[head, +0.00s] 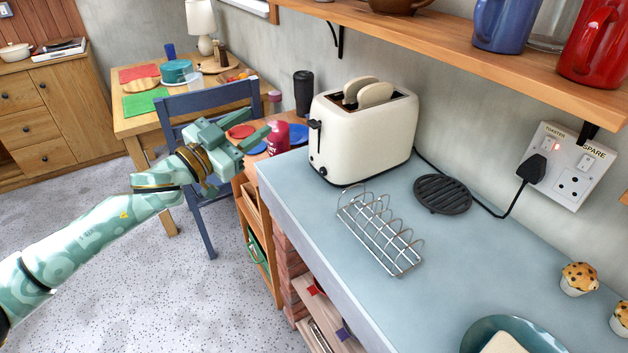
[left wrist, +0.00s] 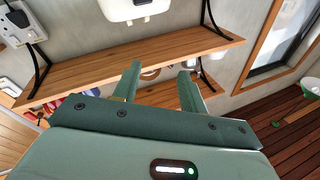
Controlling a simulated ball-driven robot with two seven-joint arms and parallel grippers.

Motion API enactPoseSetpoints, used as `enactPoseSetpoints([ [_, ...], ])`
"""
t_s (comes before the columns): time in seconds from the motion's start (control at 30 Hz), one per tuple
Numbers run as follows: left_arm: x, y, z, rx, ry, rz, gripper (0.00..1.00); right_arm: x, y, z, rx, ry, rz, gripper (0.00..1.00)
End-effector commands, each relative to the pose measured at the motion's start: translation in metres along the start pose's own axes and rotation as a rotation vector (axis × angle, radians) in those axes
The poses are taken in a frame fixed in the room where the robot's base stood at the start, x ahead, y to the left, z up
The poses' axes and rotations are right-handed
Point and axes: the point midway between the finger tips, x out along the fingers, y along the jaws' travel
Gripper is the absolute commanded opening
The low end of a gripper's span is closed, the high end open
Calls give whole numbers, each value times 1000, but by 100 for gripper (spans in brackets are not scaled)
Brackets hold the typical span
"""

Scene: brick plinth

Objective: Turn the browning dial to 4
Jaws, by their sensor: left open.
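Small dark controls (head: 321,170) sit low on that end; the browning dial's numbers and setting are too small to read. My left gripper (head: 256,134) is in the air left of the toaster, apart from it, open and empty. Its spread fingers also show in the left wrist view (left wrist: 158,76), with nothing between them. My right gripper is in neither view.
A wire toast rack (head: 381,233) and a black trivet (head: 442,194) stand on the worktop (head: 345,265) near the toaster. A wooden shelf (head: 480,38) overhangs behind. A cable runs to a wall socket (head: 572,165). A blue chair (head: 205,105) is behind my left gripper.

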Motion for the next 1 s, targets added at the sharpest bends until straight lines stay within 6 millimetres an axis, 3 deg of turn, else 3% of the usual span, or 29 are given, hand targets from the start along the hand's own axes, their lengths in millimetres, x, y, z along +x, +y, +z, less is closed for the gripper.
enactPoseSetpoints([
  [0.1,-6,8,30,-89,-145,2,42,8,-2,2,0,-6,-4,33],
  [0.23,-18,34,58,-151,-316,82,42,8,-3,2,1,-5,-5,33],
  [0.4,-31,65,76,-129,-444,218,42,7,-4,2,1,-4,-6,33],
  [0.53,-32,68,84,-27,-465,254,42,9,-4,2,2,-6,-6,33],
  [0.73,-6,77,98,-19,-460,256,42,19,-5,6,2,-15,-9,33],
  [1.0,54,94,132,-22,-462,255,42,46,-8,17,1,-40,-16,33],
])
